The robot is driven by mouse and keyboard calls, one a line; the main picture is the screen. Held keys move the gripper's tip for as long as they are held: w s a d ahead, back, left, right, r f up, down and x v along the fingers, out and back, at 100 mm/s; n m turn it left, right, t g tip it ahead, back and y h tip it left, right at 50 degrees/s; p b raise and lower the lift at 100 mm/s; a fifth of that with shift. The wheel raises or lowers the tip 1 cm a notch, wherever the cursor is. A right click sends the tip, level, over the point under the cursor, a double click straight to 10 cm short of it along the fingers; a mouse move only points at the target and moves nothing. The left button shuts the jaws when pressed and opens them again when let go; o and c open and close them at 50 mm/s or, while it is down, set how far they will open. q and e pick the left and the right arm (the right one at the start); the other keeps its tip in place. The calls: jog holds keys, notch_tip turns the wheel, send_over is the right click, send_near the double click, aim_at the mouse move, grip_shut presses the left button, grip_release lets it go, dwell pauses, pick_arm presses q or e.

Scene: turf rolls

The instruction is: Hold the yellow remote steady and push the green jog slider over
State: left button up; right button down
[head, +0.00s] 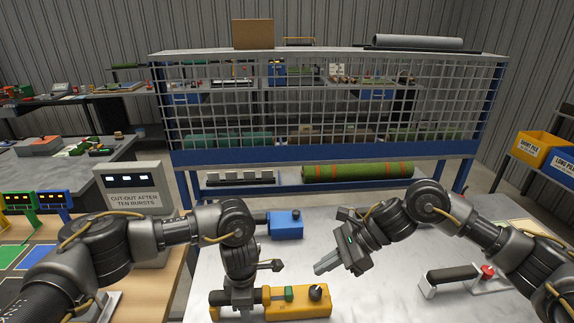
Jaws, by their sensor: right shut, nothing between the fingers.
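The yellow remote (312,311) lies on the pale bench top at the bottom of the head view. Its green jog slider (289,293) stands up from its top face, with a dark round knob to the right of it. My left gripper (240,303) points down at the left part of the remote and covers some of it. Its fingers are dark against the remote, and I cannot see whether they pinch it. My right gripper (318,270) is shut and empty. It points down-left, above and to the right of the slider, apart from the remote.
A blue box (286,224) stands behind the remote. A black-handled fixture with a red knob (487,272) is at right. A grey "cut-out after ten bursts" box (134,197) stands at left. A mesh guard (330,100) and green turf roll (357,173) are behind.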

pick_arm(q)
jog(key=shift+r, duration=0.15)
notch_tip(320, 180, up, 12)
jog(key=shift+f, duration=0.15)
dwell(0.4)
